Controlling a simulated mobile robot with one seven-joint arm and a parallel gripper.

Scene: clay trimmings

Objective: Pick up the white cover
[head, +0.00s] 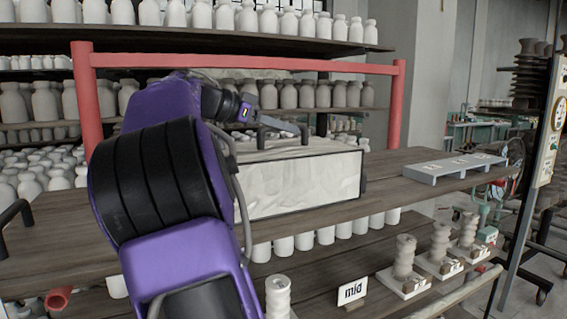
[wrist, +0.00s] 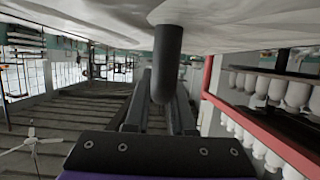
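The white cover (head: 310,188) is a wide, box-shaped piece with a crumpled white front and dark edging, standing on the wooden shelf in the head view. In the wrist view its pale surface (wrist: 240,28) fills the top, and a dark rounded handle (wrist: 167,62) juts from it. My gripper (head: 298,130) is at the cover's top in the head view, with the arm hiding the cover's left part. In the wrist view my gripper (wrist: 158,112) has its two fingers apart, one on each side of the handle. Contact with the handle cannot be made out.
A red frame (head: 398,105) stands around the cover, with shelves of white bottles behind. A grey labelled rack (head: 455,167) lies to the right on the wooden shelf (head: 410,200). Below are a "mid" sign (head: 352,291) and several stacked clay pieces (head: 404,257).

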